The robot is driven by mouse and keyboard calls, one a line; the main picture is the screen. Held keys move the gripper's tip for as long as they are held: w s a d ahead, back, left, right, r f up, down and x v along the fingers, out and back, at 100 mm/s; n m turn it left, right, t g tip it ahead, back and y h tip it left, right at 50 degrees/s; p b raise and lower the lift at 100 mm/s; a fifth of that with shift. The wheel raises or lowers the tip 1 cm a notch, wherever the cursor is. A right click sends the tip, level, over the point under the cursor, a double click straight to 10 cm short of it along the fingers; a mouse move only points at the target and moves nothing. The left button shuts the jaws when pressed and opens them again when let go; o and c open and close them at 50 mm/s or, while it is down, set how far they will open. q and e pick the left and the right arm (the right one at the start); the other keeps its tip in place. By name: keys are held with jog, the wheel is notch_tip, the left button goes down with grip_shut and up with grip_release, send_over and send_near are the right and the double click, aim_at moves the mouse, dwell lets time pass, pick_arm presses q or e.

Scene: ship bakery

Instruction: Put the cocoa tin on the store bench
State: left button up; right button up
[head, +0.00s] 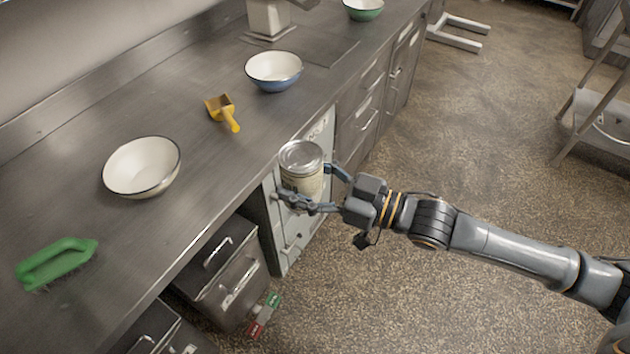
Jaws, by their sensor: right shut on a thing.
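The cocoa tin (302,171) is a cream-coloured can with a silver metal lid, seen in the head view near the bench's front edge. My right gripper (322,190) is shut around the tin's side and holds it upright. The tin appears in front of the edge, over the drawer fronts; its exact height against the bench top is hard to tell. The steel bench (205,185) runs from lower left to upper middle; whether it is the store bench I cannot tell. My left gripper is not in view.
On the bench are a white bowl (141,167), a yellow scoop (222,112), a blue bowl (273,70), a green brush (56,262), a green bowl (363,8) and a pale appliance (268,18). Metal bins (226,275) sit below. Floor at right is clear up to a metal stand (600,118).

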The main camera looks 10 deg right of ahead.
jog(key=shift+w+a+r+n+g+y, duration=0.2)
jog(key=shift+w+a+n+g+y, duration=0.1)
jog(key=shift+a+n+g, duration=0.15)
jog(key=shift+g, duration=0.25)
jog(key=shift+d+n, duration=0.1)
jog(key=shift+n, duration=0.15)
jog(key=shift+s+d+n+g+y, duration=0.1)
jog(key=shift+d+n+g+y, duration=0.35)
jog(key=shift+g, duration=0.4)
jog(key=shift+s+d+n+g+y, duration=0.1)
jog(key=shift+d+n+g+y, duration=0.25)
jog(key=shift+n+g, duration=0.4)
jog(key=shift+s+d+n+g, duration=0.2)
jog(key=shift+d+n+g, duration=0.2)
jog(key=shift+g, duration=0.45)
jog(key=shift+s+d+n+g, duration=0.15)
jog(key=shift+d+n+g, duration=0.2)
jog(key=shift+g, duration=0.5)
